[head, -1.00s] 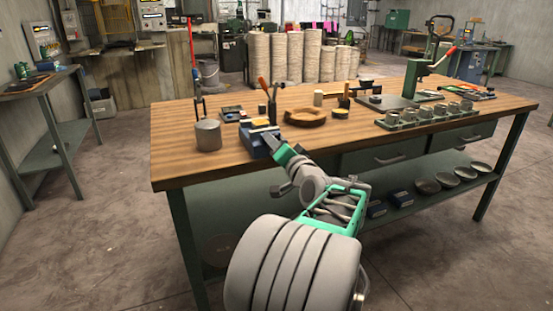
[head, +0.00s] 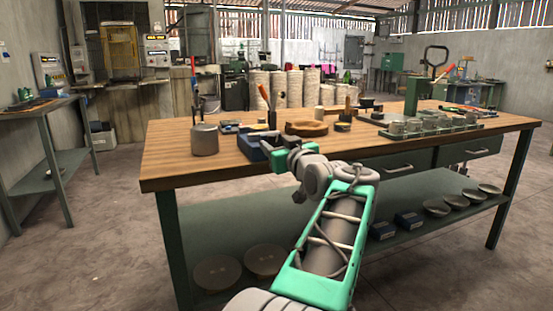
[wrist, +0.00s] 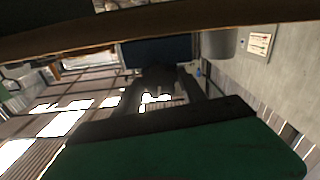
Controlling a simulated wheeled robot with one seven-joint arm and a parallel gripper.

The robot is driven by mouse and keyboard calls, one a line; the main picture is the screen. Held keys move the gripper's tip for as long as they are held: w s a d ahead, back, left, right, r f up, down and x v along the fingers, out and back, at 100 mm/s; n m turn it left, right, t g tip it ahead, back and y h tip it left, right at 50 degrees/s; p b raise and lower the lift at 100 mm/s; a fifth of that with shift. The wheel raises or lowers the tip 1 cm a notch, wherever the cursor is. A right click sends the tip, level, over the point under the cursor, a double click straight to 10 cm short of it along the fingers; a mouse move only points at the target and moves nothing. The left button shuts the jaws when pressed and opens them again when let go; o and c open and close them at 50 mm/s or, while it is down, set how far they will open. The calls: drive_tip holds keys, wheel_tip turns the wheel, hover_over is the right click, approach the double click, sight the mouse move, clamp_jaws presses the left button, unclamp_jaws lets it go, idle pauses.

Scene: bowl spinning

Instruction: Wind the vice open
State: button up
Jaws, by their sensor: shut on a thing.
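The blue vice (head: 252,148) sits at the front edge of the wooden workbench (head: 400,150), left of its middle. My gripper (head: 272,153) is at the vice's front right, level with the bench edge. In the wrist view the vice's blue body (wrist: 160,50) is straight ahead, under the brown bench edge, as the picture is turned over. My dark fingers (wrist: 163,82) are shut on the vice handle, a dark part between them. Most of the handle is hidden by my gripper, and the gap between the vice jaws is not clear.
A grey cylindrical pot (head: 204,140) stands left of the vice. A screwdriver holder (head: 271,117) is right behind it, and a round wooden piece (head: 306,128) lies to the right. Bowls (head: 437,207) and blue boxes (head: 382,229) rest on the lower shelf. Floor in front is clear.

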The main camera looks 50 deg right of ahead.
drive_tip(key=shift+f+n+b, duration=0.15)
drive_tip(key=shift+n+b, duration=0.9)
drive_tip(key=shift+n, duration=0.15)
drive_tip(key=o, duration=1.4)
drive_tip(key=shift+c, duration=0.2)
drive_tip(key=p+v, duration=0.1)
drive_tip(key=v, duration=0.6)
drive_tip(key=shift+s+a, duration=0.2)
drive_tip(key=shift+s, duration=0.1)
